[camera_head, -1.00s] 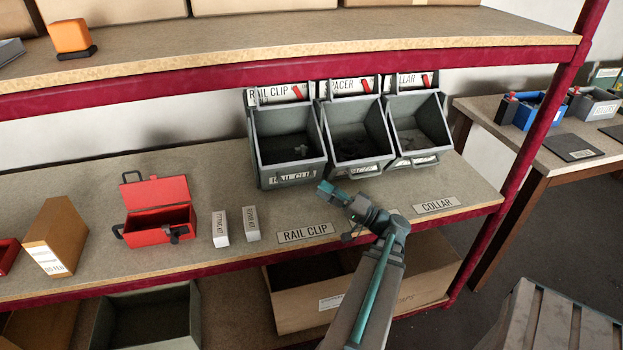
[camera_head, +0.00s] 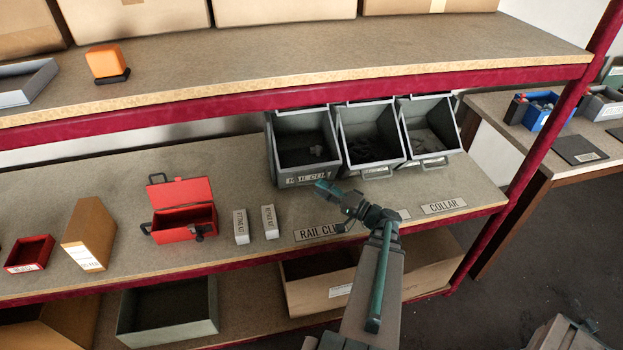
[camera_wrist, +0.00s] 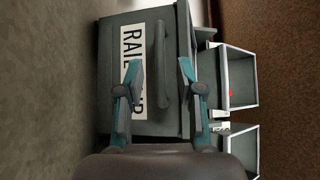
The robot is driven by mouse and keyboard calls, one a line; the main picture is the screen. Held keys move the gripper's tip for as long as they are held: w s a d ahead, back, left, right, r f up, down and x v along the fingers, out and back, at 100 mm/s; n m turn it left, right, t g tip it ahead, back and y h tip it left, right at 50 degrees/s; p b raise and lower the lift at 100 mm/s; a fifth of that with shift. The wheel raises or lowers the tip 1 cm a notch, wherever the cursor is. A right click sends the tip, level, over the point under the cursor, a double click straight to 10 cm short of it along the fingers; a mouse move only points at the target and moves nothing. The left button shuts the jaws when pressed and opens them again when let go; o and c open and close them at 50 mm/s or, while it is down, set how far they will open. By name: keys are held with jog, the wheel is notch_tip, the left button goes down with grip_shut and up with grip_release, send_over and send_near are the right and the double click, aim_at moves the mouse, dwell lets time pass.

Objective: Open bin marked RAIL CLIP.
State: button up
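The RAIL CLIP bin (camera_head: 303,150) is the leftmost of three grey bins in a row on the middle shelf. Its front faces me, with a RAIL CLIP label and a bar handle. My gripper (camera_head: 325,187) is just in front of and below this bin's front. In the wrist view the bin front (camera_wrist: 181,120) fills the middle, turned sideways. The handle (camera_wrist: 160,62) lies between my two teal fingers (camera_wrist: 158,72), which are spread apart. I cannot tell whether the fingers reach around the handle. Small dark parts show inside the bin in the head view.
Two more grey bins, a middle one (camera_head: 370,135) and the COLLAR-side one (camera_head: 430,130), stand close on the right. A RAIL CLIP shelf label (camera_head: 318,232) lies below. A red toolbox (camera_head: 183,212) and small white boxes (camera_head: 241,226) are left. The upper shelf (camera_head: 300,85) overhangs the bins.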

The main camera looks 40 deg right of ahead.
aim_at(311, 182)
jog(key=shift+p+x, duration=0.7)
jog(key=shift+x, duration=1.7)
jog(key=shift+c, duration=0.3)
grip_shut()
